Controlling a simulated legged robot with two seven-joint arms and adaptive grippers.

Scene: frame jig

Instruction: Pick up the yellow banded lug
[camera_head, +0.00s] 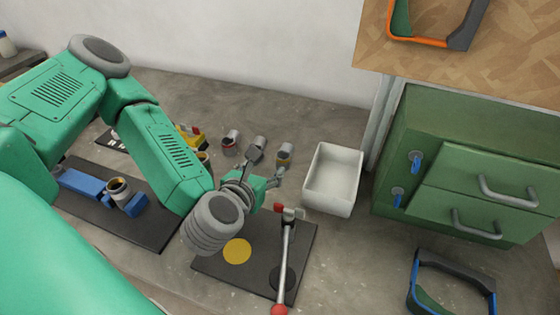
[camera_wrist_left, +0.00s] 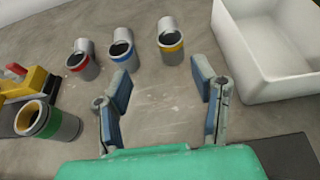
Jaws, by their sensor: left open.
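The yellow banded lug (camera_head: 285,153) is a grey metal cylinder with a yellow ring round its open end. It lies on the grey worktop (camera_head: 335,111), left of the white bin. In the left wrist view the yellow banded lug (camera_wrist_left: 171,46) is near the top centre, beyond the fingertips. My left gripper (camera_head: 266,167) is open and empty, with its fingers (camera_wrist_left: 161,85) apart and pointing toward the lug without touching it. My right gripper is out of view.
A blue-banded lug (camera_wrist_left: 122,50) and a red-banded lug (camera_wrist_left: 82,64) lie to the left. A green-banded lug (camera_wrist_left: 60,124) is nearer. The white bin (camera_head: 333,180) stands close right. A lever with red knobs (camera_head: 284,250) crosses the dark mat (camera_head: 213,263).

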